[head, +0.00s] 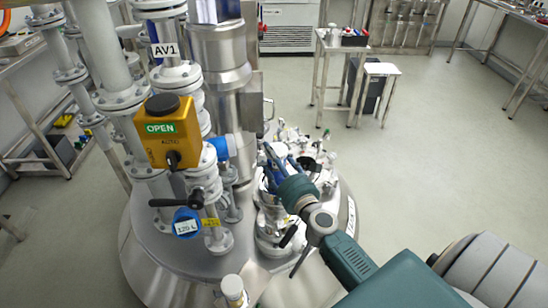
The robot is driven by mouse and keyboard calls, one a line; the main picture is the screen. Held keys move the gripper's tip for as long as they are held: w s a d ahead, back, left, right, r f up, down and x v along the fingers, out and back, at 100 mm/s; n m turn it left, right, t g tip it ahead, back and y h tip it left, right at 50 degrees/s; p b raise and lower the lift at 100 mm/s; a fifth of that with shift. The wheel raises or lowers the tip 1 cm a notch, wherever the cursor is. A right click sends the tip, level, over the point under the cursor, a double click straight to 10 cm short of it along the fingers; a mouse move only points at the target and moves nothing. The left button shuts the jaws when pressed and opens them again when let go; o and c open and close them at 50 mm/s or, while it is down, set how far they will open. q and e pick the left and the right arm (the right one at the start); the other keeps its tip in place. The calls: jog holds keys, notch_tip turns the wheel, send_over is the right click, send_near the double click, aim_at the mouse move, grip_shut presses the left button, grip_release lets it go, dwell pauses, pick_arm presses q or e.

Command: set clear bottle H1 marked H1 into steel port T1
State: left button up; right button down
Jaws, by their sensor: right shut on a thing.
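My right gripper (272,158) has blue fingers and reaches in from the lower right over the steel vessel lid (172,262). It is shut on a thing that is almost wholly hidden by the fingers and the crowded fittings. I cannot make out an H1 mark, so I cannot tell if this is clear bottle H1. Steel port T1 cannot be told apart among the lid fittings; no T1 label is readable. A white-capped object (233,286) stands at the bottom edge, its mark unreadable. My left gripper is not in view.
A yellow valve box (168,132) marked OPEN and upright pipes marked AV1 (166,50) crowd the left of the lid. A black-handled valve (190,200) sits below. A small steel table (334,48) stands behind. The floor to the right is clear.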

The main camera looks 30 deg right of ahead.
jog(key=shift+s+f+b, duration=0.1)
jog(key=shift+f+b, duration=0.3)
jog(key=shift+f, duration=0.1)
dwell(0.3)
jog(key=c, duration=0.6)
grip_release()
jog(key=shift+f, duration=0.1)
jog(key=s, duration=0.4)
jog(key=s+a, duration=0.1)
jog(key=s, duration=0.3)
jog(key=s+a, duration=0.1)
jog(key=s, duration=0.2)
jog(key=shift+s, duration=0.4)
